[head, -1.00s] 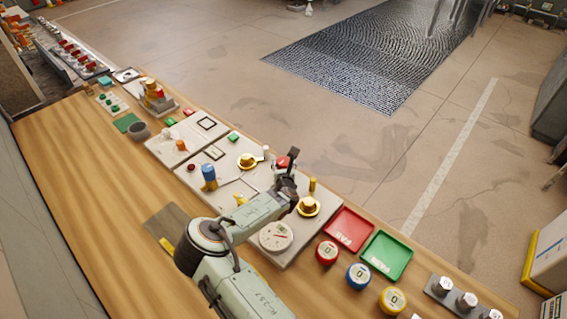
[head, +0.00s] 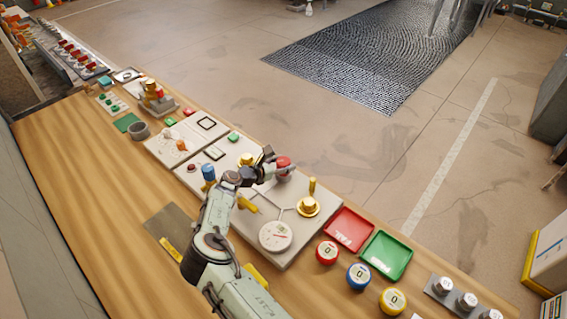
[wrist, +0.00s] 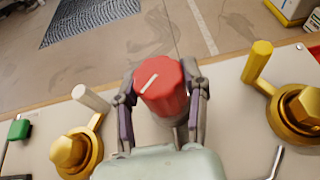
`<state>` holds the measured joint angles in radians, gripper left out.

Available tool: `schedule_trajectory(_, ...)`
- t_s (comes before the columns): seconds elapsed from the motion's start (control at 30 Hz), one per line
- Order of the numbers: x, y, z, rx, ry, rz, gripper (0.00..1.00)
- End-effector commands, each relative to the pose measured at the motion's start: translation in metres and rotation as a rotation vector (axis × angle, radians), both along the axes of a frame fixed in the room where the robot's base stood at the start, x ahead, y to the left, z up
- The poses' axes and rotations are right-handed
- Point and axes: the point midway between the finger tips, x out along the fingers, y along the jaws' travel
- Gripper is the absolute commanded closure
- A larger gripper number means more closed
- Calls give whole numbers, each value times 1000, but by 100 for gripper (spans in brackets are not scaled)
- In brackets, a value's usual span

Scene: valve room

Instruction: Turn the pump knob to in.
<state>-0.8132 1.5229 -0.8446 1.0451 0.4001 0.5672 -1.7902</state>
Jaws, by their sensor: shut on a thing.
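A red ribbed knob (wrist: 162,86) with a white pointer line stands between the two fingers of my gripper (wrist: 158,104) in the wrist view. The fingers are shut on it, one on each side. Its white line slants from lower left to upper right in that view. In the head view the red knob (head: 283,164) is at the back edge of the white panel, and my gripper (head: 270,163) reaches it from the left. No lettering around the knob is readable.
Brass valves stand on both sides: one with a yellow lever (wrist: 258,62), one with a white lever (wrist: 90,98). A dial gauge (head: 275,236) and blue knob (head: 208,172) share the panel (head: 300,238). Red (head: 349,230) and green (head: 387,256) trays lie to the right.

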Motion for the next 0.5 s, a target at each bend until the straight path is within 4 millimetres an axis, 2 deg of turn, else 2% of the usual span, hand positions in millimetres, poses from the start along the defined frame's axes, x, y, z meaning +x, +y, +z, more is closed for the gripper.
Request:
schedule_trajectory(0.3, 6, -1, 2, 16, -11, -166, 92)
schedule_trajectory(0.5, 7, 1, 2, 32, -10, -201, 93)
